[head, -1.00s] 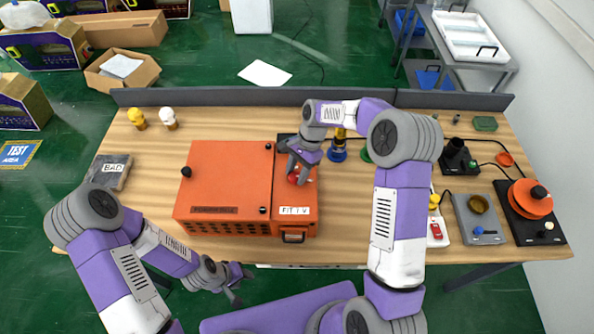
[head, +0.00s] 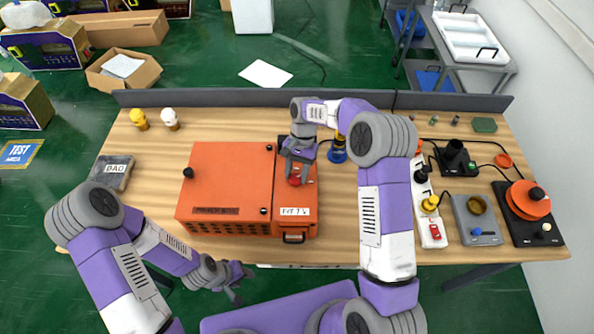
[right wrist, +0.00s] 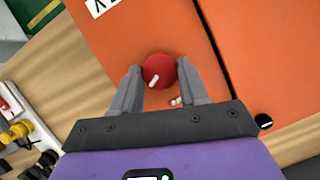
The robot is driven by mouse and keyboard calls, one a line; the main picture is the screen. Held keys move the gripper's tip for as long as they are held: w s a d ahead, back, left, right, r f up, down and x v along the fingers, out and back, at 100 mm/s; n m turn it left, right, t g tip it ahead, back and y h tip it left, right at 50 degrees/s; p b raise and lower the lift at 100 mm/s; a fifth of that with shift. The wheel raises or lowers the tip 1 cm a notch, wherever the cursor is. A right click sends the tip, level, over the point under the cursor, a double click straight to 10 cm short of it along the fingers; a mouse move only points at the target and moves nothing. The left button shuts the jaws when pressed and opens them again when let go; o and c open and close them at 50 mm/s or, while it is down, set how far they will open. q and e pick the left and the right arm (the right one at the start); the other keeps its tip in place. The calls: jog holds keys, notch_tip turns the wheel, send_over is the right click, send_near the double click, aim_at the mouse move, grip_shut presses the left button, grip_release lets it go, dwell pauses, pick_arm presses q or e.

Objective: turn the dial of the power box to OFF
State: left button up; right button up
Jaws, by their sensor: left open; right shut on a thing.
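The orange power box (head: 228,185) lies on the wooden table, left of centre in the head view. Its red dial (head: 294,181) is on the narrow right-hand panel, above a white label. My right gripper (head: 298,168) is shut on the red dial from above. In the right wrist view the dial (right wrist: 159,70) sits between the two fingertips. A white mark on the dial points to the lower left there. Small white lettering beside the dial is partly hidden by a finger and unreadable. My left gripper (head: 236,285) is open and empty, off the table's front edge.
A white power strip (head: 424,190) with plugs stands right of the box. Devices with cables, including a grey one (head: 476,222), fill the right end. A block marked BAD (head: 111,172) and two small head-shaped pieces are at left. A low grey wall (head: 230,97) runs along the back.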

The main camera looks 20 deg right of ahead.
jog(key=n, duration=0.2)
jog(key=n+h, duration=0.1)
jog(key=n, duration=0.1)
jog(key=n+h, duration=0.1)
jog(key=n, duration=0.1)
jog(key=shift+w+a+g, duration=0.1)
jog(key=shift+a+g, duration=0.15)
jog(key=shift+g, duration=0.05)
jog(key=n+h, duration=0.1)
jog(key=n, duration=0.2)
jog(key=n+h, duration=0.1)
jog(key=n, duration=0.2)
jog(key=shift+a+n+h, duration=0.2)
jog(key=shift+n+h, duration=0.1)
jog(key=shift+h, duration=0.1)
jog(key=o, duration=1.1)
jog(key=shift+c, duration=0.2)
jog(key=v, duration=0.7)
jog(key=shift+r, duration=0.35)
